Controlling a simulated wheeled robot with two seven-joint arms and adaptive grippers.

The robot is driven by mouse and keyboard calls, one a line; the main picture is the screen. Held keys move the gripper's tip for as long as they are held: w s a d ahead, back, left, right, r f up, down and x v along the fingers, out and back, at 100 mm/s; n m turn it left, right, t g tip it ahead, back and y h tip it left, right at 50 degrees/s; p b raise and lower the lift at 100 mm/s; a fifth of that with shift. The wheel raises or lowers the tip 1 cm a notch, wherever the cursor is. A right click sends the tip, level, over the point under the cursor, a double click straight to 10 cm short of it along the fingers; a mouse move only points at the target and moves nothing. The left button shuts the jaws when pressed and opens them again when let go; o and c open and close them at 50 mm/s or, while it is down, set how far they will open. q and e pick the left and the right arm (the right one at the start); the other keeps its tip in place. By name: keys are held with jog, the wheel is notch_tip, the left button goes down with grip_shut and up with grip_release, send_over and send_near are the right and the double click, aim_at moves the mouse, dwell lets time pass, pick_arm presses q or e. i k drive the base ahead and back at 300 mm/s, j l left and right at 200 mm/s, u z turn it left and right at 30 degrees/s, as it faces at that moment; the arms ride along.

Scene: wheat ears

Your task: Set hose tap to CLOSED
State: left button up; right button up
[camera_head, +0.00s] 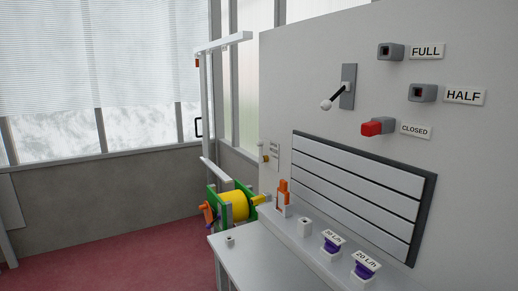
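A grey wall panel carries three small grey blocks beside labels: FULL (426,51), HALF (464,96) and CLOSED (415,130). The block at FULL (391,51) and the block at HALF (422,92) show dark square openings. The block at CLOSED has a red piece (372,128) on its front. To their left, a black lever with a white ball knob (326,105) sticks out of a grey plate (348,86), pointing down and left. I cannot tell which part is the hose tap. Neither of my grippers is in view.
A grey ledge (255,268) below the panel bears an orange piece (284,190) and two purple-based blocks, one labelled 20 L/h (366,264). A yellow reel with green sides (234,205) stands behind it. Red floor (110,245) is open at the left.

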aim_at(259, 144)
jog(key=i+j, duration=0.45)
jog(key=i+j+z, duration=0.15)
jog(key=i+j, duration=0.8)
jog(key=j, duration=0.15)
jog(key=i+j+z, duration=0.1)
jog(key=i+j, duration=0.35)
jog(key=j, duration=0.1)
